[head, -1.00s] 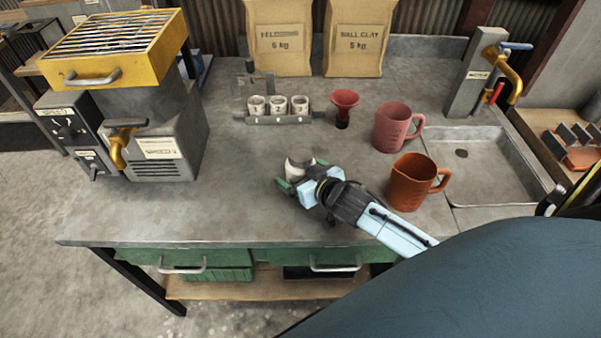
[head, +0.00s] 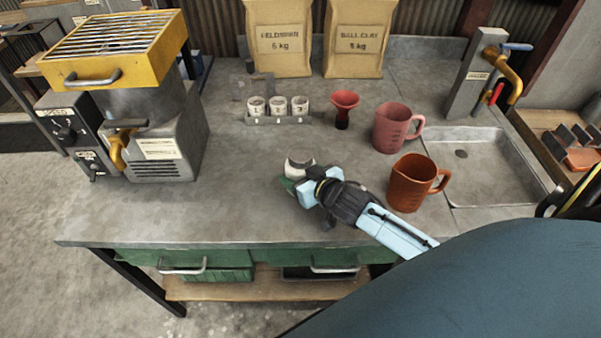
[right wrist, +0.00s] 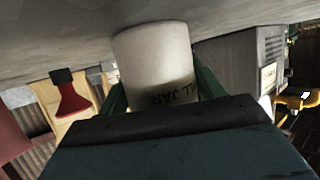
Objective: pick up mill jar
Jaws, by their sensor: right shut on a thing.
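The mill jar is a small white cylinder (head: 299,168) standing on the grey bench, largely hidden behind my gripper in the head view. Whether the jar touches the bench is hard to tell. My left gripper is out of view.
An orange jug (head: 408,185) stands right of my gripper, with a pink jug (head: 391,128) and red funnel (head: 343,108) behind. A rack of numbered cups (head: 278,119) stands farther back. A yellow-topped machine (head: 160,148) is at left, a sink (head: 480,170) at right. The bench's left-middle is clear.

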